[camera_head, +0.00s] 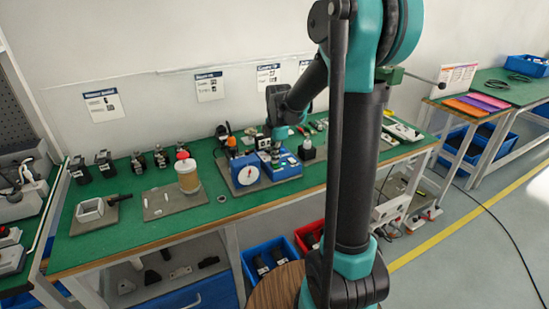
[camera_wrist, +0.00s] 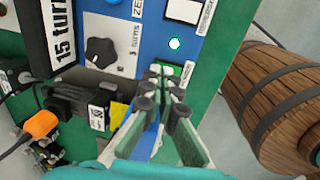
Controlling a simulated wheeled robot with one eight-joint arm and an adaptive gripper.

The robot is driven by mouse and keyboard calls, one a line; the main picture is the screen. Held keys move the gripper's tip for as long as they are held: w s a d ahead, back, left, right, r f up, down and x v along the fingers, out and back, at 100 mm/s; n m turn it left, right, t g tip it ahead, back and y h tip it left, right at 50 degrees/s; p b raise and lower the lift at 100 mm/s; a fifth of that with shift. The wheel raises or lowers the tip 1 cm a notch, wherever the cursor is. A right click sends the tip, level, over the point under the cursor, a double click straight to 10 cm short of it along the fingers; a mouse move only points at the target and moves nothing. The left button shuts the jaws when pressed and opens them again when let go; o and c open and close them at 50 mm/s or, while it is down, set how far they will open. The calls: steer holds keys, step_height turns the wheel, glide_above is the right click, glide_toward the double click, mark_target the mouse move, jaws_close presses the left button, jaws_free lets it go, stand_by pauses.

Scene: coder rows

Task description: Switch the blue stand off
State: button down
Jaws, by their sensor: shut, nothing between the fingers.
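The blue stand (camera_head: 281,167) stands on the green bench in the head view, with a second blue box with a round white dial (camera_head: 245,171) beside it on the left. In the wrist view, the stand's blue front panel (camera_wrist: 142,50) carries a black knob (camera_wrist: 100,50) on a white plate. A small indicator (camera_wrist: 175,43) glows white-green. Below it is a green-and-white switch (camera_wrist: 168,70), partly hidden by the fingertips. My gripper (camera_wrist: 162,78) is shut and empty, its tips at or just in front of the switch; contact cannot be told. In the head view my gripper (camera_head: 277,152) is small above the stand.
A wooden barrel (camera_wrist: 272,105) stands close on the right in the wrist view. A black part and an orange plug (camera_wrist: 40,124) are at the left. A jar with a red lid (camera_head: 187,174) and several black devices stand along the bench to the left.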

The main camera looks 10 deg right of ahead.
steer(key=shift+f, duration=0.15)
steer(key=shift+w+f, duration=0.1)
steer(key=shift+f, duration=0.15)
stand_by(0.5)
steer(key=shift+s+d+r, duration=0.1)
steer(key=shift+s+d, duration=0.1)
steer(key=shift+s, duration=0.55)
